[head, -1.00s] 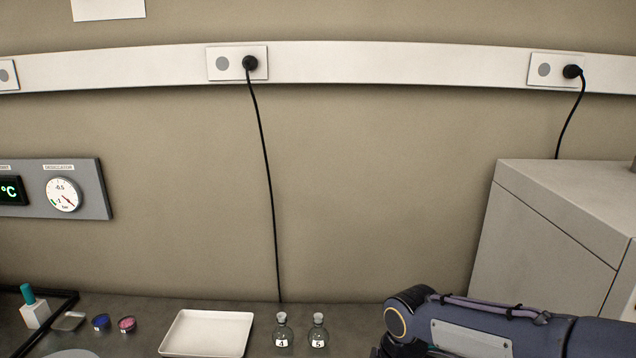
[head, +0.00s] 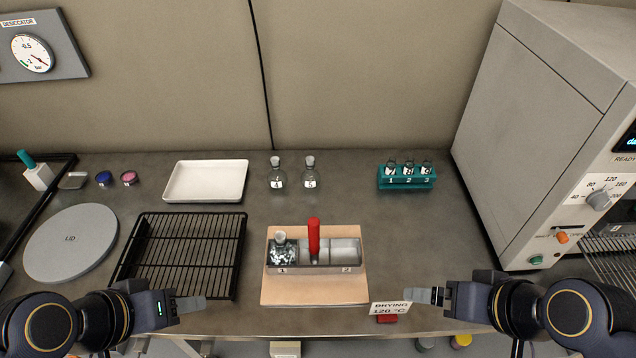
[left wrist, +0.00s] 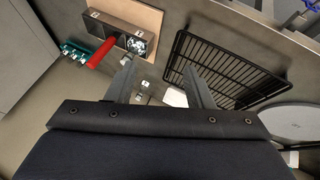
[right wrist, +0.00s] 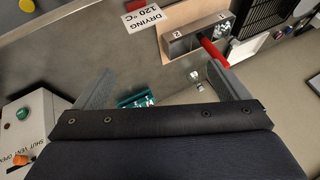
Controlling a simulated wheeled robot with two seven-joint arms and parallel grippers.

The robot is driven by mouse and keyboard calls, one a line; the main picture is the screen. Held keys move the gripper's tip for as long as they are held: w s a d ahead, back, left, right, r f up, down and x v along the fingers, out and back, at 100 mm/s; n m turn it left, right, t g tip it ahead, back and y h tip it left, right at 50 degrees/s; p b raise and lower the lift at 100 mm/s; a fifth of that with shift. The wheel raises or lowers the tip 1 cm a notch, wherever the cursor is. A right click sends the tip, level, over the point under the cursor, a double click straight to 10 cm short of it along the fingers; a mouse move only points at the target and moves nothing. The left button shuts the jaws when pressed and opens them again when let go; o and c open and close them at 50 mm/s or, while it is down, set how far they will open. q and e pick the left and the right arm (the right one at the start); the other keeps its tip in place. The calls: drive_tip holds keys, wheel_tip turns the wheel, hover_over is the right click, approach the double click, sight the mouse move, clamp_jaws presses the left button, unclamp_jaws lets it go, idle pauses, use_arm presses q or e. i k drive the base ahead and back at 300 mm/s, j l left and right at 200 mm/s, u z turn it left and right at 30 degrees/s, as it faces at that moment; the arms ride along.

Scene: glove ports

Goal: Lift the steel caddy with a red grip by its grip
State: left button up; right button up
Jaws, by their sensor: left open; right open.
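The steel caddy (head: 315,270) stands on a tan board (head: 314,291) at the middle of the bench. Its red grip (head: 313,237) stands upright from its middle. A stoppered flask with dark and white contents (head: 282,249) sits in the left compartment, marked 1; the right one, marked 2, looks empty. My left gripper (head: 190,304) is open and empty, left of the caddy over the rack's front edge. My right gripper (head: 428,295) is open and empty, right of the caddy. The red grip also shows in the left wrist view (left wrist: 102,52) and the right wrist view (right wrist: 214,52).
A black wire rack (head: 184,254) and a grey lid (head: 71,242) lie left. Behind stand a white tray (head: 206,181), two small flasks (head: 277,177) and a teal vial rack (head: 407,179). A drying sign (head: 390,308) stands at the front edge. An oven (head: 560,130) bounds the right.

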sight(315, 256)
drive_tip(key=k+j+u, duration=0.15)
drive_tip(key=k+u, duration=0.3)
drive_tip(key=k, duration=0.2)
drive_tip(key=l+u, duration=0.8)
drive_tip(key=k+l+u, duration=0.1)
drive_tip(key=l+u, duration=0.25)
drive_tip(key=i+l, duration=0.15)
drive_tip(key=i, duration=0.25)
